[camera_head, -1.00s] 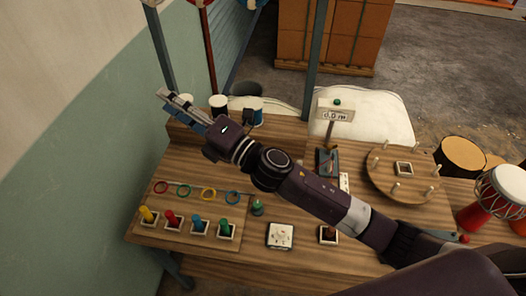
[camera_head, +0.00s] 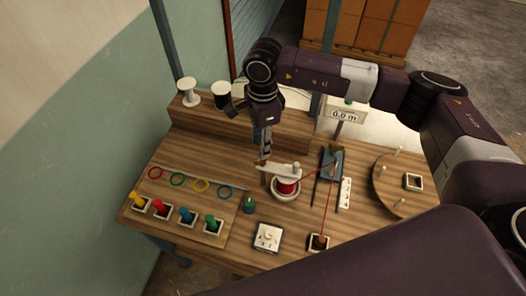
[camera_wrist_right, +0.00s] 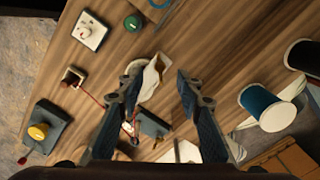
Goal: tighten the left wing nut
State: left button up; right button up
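A white bracket (camera_head: 284,169) with a small tan piece (camera_head: 261,163) at its left end stands over a red spool (camera_head: 288,187) on the bench. The tan piece may be the left wing nut; it is too small to be sure. My right gripper (camera_head: 264,154) points down just above that left end. In the wrist view the gripper (camera_wrist_right: 158,77) is open, with the pale bracket (camera_wrist_right: 151,82) showing between its fingers. I cannot tell whether the fingers touch it. My left gripper is not in view.
A red thread runs from the spool to a blue device (camera_head: 330,166) and a small post (camera_head: 318,241). Coloured pegs and rings lie on the left of the bench (camera_head: 225,255). Spools stand on the back ledge. A round wooden board (camera_head: 385,190) lies right.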

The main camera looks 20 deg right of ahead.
aim_at(263, 161)
jog(key=shift+w+d, duration=0.1)
jog(key=shift+d, duration=0.35)
jog(key=shift+f+p, duration=0.35)
notch_tip(263, 161, down, 6)
jog(key=p, duration=0.2)
jog(key=shift+a+p, duration=0.15)
jog(key=shift+p, duration=0.15)
jog(key=shift+f, duration=0.45)
grip_shut()
